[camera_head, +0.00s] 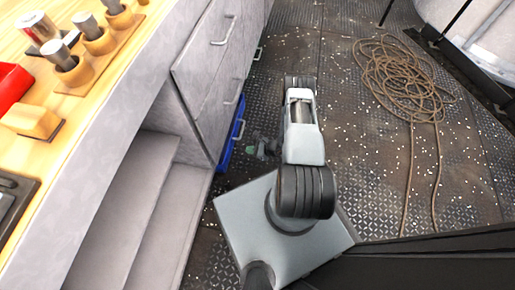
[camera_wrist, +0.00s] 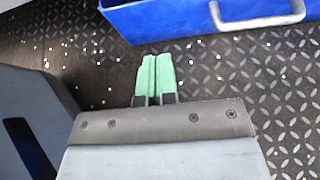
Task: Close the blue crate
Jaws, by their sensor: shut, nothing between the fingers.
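The blue crate (camera_head: 230,138) shows in the head view as a narrow blue strip low beside the grey cabinet, with a pale handle. In the wrist view the crate's blue front (camera_wrist: 180,18) and light grey bar handle cross the top, and its upper part is cut off. My gripper (camera_head: 262,150) is low over the deck, just right of the crate in the head view. Its green fingers (camera_wrist: 156,62) are together and empty in the wrist view. They point toward the crate front, with a small gap in the picture. The crate's inside is hidden.
A grey cabinet (camera_head: 205,85) with handled drawers stands left, with a wooden worktop (camera_head: 100,70) holding tools and a red object. A coiled rope (camera_head: 400,80) lies at the right on the riveted deck, which is scattered with light specks. The deck between is open.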

